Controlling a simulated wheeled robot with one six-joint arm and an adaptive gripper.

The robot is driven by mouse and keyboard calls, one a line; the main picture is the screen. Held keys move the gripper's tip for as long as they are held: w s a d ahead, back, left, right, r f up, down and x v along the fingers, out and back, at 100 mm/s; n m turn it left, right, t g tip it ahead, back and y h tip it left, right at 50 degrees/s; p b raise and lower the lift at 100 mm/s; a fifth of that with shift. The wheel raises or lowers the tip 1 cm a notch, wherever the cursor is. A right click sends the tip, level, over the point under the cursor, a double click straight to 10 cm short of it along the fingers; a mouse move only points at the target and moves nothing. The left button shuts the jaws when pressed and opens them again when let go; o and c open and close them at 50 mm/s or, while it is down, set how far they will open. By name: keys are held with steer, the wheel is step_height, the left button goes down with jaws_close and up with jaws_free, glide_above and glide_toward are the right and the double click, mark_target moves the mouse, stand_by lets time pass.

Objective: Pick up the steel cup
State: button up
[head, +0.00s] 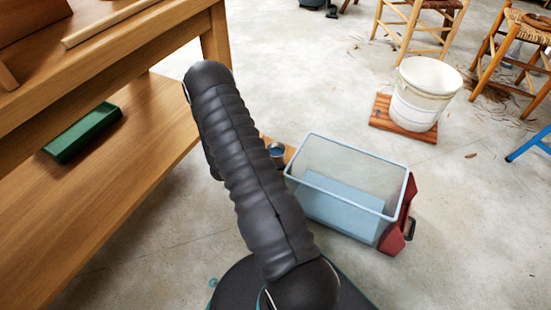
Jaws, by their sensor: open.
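A small grey metallic round thing, which looks like the steel cup (276,151), shows just right of my arm's dark ribbed sleeve. It seems upright, with its open top facing up and a bluish inside. It sits by a strip of wood (289,153), and my arm may hide part of it. My gripper is not in view; my arm reaches up and left across the middle of the picture and hides what lies behind it.
A translucent bluish tub (345,215) stands right of the cup, against a red box (399,222). A wooden workbench (120,190) with a green tray (83,132) fills the left. A white bucket (420,98) and chairs (412,25) stand at upper right. Floor between is clear.

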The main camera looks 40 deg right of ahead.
steer(key=c, duration=1.4)
steer(key=shift+r, duration=0.1)
step_height(320, 180, up, 10)
steer(key=shift+f+p, duration=0.1)
steer(key=shift+p, duration=0.85)
steer(key=shift+c, duration=0.2)
steer(key=o, duration=0.5)
steer(key=c, duration=0.6)
